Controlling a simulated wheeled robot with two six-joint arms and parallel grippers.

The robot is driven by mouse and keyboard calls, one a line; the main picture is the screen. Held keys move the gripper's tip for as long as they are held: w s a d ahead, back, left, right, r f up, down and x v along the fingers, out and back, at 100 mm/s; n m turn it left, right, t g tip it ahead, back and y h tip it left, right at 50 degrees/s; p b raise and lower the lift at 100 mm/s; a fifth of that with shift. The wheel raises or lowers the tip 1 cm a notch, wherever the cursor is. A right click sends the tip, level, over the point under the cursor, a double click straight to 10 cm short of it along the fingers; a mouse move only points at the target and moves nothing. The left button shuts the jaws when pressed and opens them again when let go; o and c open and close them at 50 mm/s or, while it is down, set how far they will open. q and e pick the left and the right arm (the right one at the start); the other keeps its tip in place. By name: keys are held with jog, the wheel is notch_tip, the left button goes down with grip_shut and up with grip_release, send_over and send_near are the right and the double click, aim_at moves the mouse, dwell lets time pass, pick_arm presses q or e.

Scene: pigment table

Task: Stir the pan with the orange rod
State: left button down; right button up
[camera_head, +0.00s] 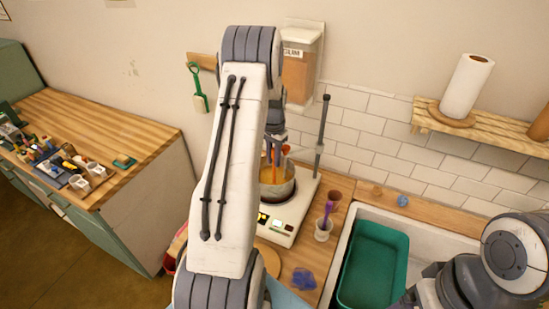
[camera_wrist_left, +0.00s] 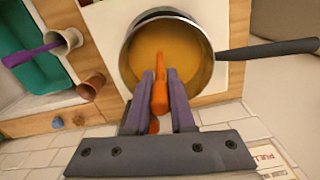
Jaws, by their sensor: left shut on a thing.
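The metal pan (camera_head: 289,189) stands on a white hot plate (camera_head: 283,238) on the wooden counter. In the left wrist view, the pan (camera_wrist_left: 207,66) holds orange-yellow liquid and has a dark handle (camera_wrist_left: 265,48). In the head view, the rod (camera_head: 276,153) shows over the pan, and my arm hides part of the gripper. My right gripper is out of view.
A purple tool (camera_head: 327,213) stands in a white cup (camera_head: 322,231) right of the hot plate, beside a brown cup (camera_head: 334,198). An upright grey rod (camera_head: 322,130) rises behind the hot plate. A green tub (camera_head: 372,265) sits in the sink at right.

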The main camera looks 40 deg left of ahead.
pick_arm(q)
jog(key=shift+r+p, duration=2.9)
jog(key=shift+r, duration=1.25)
jog(key=shift+r, duration=1.55)
